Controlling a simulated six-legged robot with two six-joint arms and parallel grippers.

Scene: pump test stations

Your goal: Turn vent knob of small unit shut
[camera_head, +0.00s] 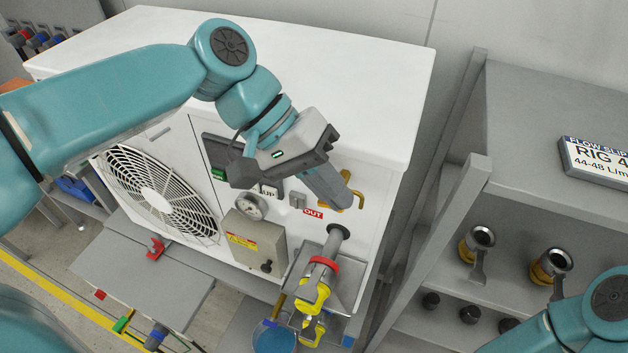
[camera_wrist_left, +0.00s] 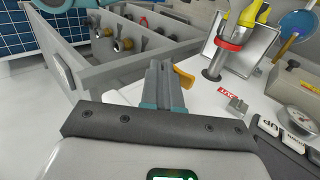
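The white unit (camera_head: 290,70) has a fan grille, a gauge (camera_head: 249,207), a red OUT label (camera_head: 313,212) and an outlet pipe on its front. A yellow-orange handle (camera_head: 358,199) is on this front above the OUT label; I take it for the vent knob. It also shows in the wrist view (camera_wrist_left: 184,76), right beside my fingertips. My left gripper (camera_head: 338,197) has its fingers together in front of the handle and hides part of it. I cannot tell whether any of the handle is between the fingers. My right gripper is out of view.
The outlet pipe (camera_head: 333,243) carries a red ring and a yellow-handled valve, below my left gripper. A small box (camera_head: 258,238) with a yellow label is on the front. A grey shelf rack (camera_head: 455,190) with fittings stands close at the right.

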